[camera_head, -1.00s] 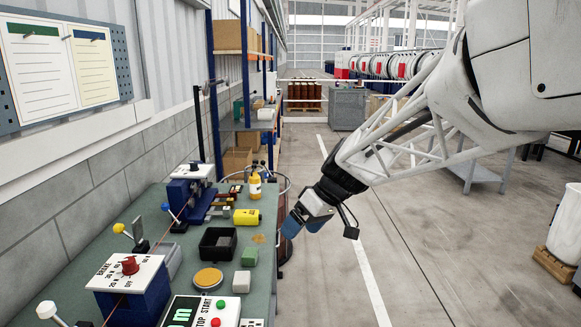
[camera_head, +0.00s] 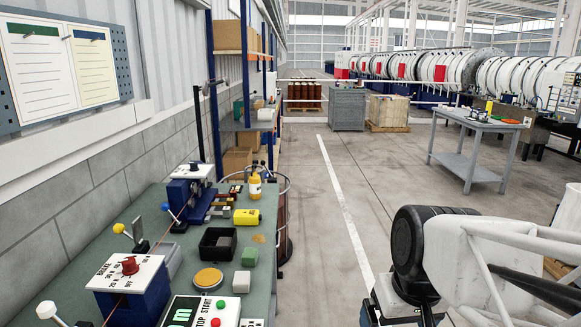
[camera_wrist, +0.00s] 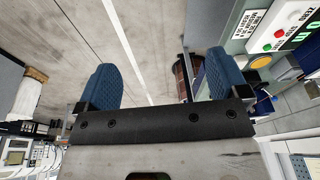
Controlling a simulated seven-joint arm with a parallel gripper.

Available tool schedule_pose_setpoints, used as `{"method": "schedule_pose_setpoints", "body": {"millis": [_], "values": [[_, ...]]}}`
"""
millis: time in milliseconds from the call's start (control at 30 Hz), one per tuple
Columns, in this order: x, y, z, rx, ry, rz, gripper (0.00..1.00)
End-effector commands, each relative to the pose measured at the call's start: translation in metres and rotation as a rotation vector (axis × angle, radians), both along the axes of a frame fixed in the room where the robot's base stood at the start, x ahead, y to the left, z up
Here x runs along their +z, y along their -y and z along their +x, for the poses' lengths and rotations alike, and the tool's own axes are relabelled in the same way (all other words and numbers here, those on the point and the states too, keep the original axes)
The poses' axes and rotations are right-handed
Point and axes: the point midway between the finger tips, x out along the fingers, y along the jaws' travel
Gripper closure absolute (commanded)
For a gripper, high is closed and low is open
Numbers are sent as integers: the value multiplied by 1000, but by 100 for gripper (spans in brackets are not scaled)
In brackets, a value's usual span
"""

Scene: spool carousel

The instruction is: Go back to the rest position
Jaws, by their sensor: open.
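My gripper shows in the wrist view (camera_wrist: 161,82), with its two blue fingers wide apart and nothing between them. Bare floor lies beyond the fingers. In the head view only my dark wrist and white arm links show at the lower right, over the floor to the right of the green bench (camera_head: 262,215). The fingertips are out of the head view, below its lower edge.
The bench holds a black bin (camera_head: 218,241), a yellow can (camera_head: 247,217), a yellow bottle (camera_head: 255,186), a green block (camera_head: 250,257) and a control box (camera_head: 200,312). A grey table (camera_head: 475,125) stands at the back right. The floor between is open.

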Motion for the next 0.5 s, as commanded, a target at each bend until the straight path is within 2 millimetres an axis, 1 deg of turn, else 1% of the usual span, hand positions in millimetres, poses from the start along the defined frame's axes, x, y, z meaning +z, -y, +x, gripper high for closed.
{"method": "schedule_pose_setpoints", "body": {"millis": [33, 100, 200, 333, 500], "values": [[-3, 5, -10, -28, 7, -13, 7], [-6, 10, -20, -64, 14, -27, 7], [-9, 14, -28, -97, 23, -42, 7], [-11, 17, -34, -117, 26, -50, 7], [-12, 17, -34, -120, 27, -50, 7]]}}
